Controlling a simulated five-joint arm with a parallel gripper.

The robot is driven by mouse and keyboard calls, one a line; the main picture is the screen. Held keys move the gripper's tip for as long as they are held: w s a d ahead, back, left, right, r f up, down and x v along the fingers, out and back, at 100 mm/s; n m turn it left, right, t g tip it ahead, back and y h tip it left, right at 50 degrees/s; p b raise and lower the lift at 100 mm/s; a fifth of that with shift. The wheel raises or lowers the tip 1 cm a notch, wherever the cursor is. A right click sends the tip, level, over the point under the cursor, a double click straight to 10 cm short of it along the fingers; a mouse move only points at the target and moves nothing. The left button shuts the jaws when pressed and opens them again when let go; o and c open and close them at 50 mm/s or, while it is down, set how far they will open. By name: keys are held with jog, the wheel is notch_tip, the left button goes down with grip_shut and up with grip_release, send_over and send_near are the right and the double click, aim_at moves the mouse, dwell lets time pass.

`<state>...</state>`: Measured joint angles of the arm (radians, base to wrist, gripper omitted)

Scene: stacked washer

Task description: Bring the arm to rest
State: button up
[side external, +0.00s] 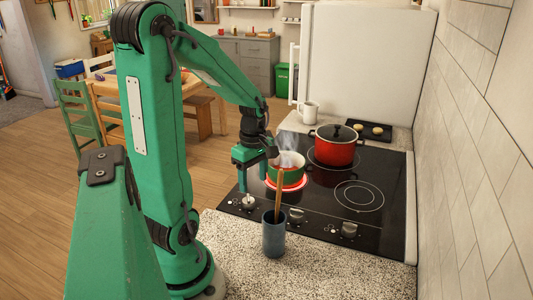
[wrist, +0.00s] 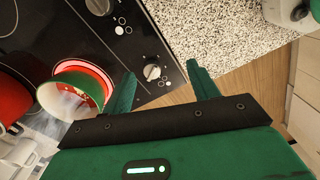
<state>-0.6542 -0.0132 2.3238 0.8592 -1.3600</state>
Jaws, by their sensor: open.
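My gripper (side external: 252,186) is open and empty above the left front corner of the black cooktop (side external: 318,222). Its two fingers point down over a control knob (side external: 248,202). In the wrist view, the open fingers (wrist: 161,70) show with that knob (wrist: 152,72) between their tips in the picture. I cannot tell whether they touch it. My arm reaches out over the counter's left side. A steaming green pot (side external: 290,177) stands just beyond the gripper on a red-glowing burner; the pot also shows in the wrist view (wrist: 68,98).
A red lidded pot (side external: 334,150) stands on the rear burner. A blue cup (side external: 273,240) with a wooden utensil stands on the speckled counter (side external: 325,275) in front. A white mug (side external: 309,109) and a dark tray (side external: 366,132) are behind. The front right burner is bare.

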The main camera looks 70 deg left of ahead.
jog(key=d+r+m+t, duration=0.3)
jog(key=d+r+m, duration=0.3)
jog(key=m, duration=0.5)
jog(key=d+r+m+t, duration=0.3)
jog(key=d+r+m, duration=0.3)
jog(key=d+m, duration=0.5)
jog(key=shift+s+d+r+m, duration=0.3)
jog(key=shift+r+m, duration=0.05)
jog(key=shift+m, duration=0.15)
